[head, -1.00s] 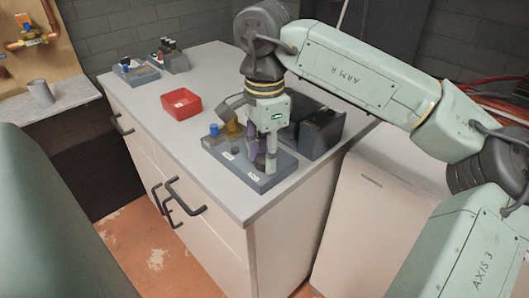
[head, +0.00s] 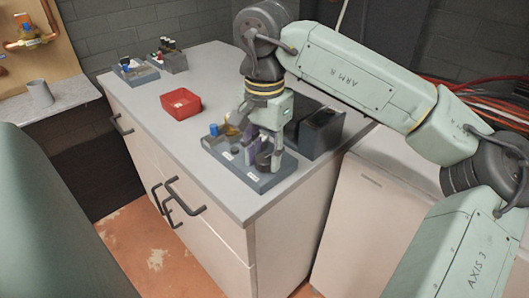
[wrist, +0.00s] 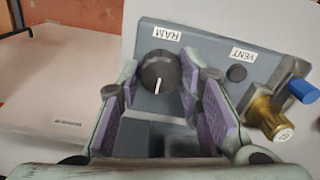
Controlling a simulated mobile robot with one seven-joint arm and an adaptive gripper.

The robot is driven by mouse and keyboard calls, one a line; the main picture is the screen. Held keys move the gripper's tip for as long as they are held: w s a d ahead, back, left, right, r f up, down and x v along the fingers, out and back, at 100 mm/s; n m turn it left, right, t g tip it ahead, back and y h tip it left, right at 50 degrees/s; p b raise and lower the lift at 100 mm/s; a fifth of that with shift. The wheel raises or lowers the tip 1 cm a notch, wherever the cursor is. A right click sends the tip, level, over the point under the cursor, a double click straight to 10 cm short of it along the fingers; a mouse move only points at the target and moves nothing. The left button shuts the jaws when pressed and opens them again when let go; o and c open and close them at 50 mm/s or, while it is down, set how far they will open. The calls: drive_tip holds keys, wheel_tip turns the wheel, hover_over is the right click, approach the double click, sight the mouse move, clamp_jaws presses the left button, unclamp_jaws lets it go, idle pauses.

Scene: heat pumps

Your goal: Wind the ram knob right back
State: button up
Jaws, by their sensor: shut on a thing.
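The ram knob (wrist: 160,68) is a round black knob with a white pointer line, beside a white RAM label (wrist: 166,34) on a grey panel (wrist: 205,45). In the wrist view its pointer line points toward the bottom of the picture. My gripper (wrist: 161,78) has its purple-padded fingers on both sides of the knob and is shut on it. In the head view my gripper (head: 263,155) reaches down to the grey panel (head: 262,183) near the bench's front corner; the fingers partly hide the knob there.
A VENT label (wrist: 243,55) with a small dark button (wrist: 237,73), and a brass valve with a blue cap (wrist: 303,91), sit right of the knob. A dark box (head: 322,134) stands close behind the panel. A red tray (head: 181,103) lies farther back on the bench.

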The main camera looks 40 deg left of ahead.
sight(264, 158)
drive_tip(key=o, duration=1.2)
drive_tip(key=shift+c, duration=0.2)
wheel_tip(264, 158, up, 12)
idle(0.5)
